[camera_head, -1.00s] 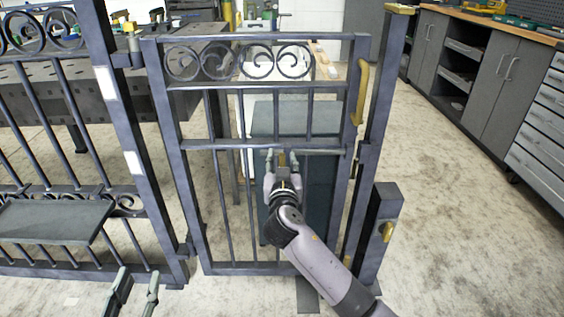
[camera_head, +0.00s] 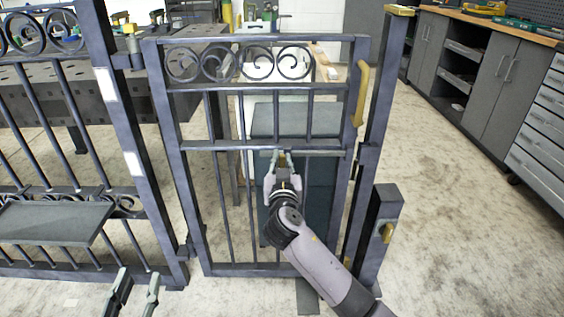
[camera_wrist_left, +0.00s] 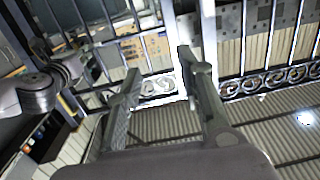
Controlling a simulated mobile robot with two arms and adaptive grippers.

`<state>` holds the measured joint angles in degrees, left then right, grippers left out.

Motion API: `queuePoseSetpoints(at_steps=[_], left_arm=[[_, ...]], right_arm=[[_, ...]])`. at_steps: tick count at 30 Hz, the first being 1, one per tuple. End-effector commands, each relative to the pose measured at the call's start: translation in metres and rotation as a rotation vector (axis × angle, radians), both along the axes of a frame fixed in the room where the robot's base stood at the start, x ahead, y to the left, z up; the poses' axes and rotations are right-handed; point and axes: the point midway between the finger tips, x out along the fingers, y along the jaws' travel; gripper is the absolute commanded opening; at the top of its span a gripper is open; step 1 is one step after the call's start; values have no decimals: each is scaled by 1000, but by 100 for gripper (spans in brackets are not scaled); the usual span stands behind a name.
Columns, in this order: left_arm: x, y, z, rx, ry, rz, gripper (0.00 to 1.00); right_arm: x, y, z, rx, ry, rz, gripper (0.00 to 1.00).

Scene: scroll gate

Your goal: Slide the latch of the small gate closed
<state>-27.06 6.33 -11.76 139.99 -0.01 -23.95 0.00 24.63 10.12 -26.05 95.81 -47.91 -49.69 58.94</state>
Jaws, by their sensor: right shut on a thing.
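The small gate (camera_head: 215,145) stands upright in the middle of the head view, with scrollwork along its top. Its latch (camera_head: 318,153) is a thin horizontal bar by the middle rail, pointing toward the right post (camera_head: 372,130). My right gripper (camera_head: 283,158) is shut at the latch's brass-coloured handle, with the fingers partly hiding it. Whether the bar's far end sits inside the post cannot be told. My left gripper (camera_head: 136,285) is open and empty low at the left; its spread fingers also show in the left wrist view (camera_wrist_left: 159,70).
A yellow pull handle (camera_head: 361,92) is on the gate's upper right. A short post with a brass fitting (camera_head: 387,232) stands lower right. A fixed fence panel with a grey shelf (camera_head: 50,222) is at left. Cabinets (camera_head: 485,75) line the right; floor between is free.

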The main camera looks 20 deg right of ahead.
Motion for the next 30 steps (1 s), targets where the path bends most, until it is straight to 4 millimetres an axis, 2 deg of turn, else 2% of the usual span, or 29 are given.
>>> queuePoseSetpoints(at_steps=[11,14,18,21,30], left_arm=[[0,0,0,0,0,1,35],[0,1,-1,3,11,1,35],[-3,5,-19,28,105,9,35],[-6,7,-30,42,164,12,35],[-8,8,-36,48,189,14,35]], right_arm=[[0,0,0,0,1,0,0],[-3,-11,0,3,2,-3,0],[-11,-39,0,1,4,-6,0],[-15,-52,0,1,4,-4,0],[-17,-60,0,-2,2,-7,0]])
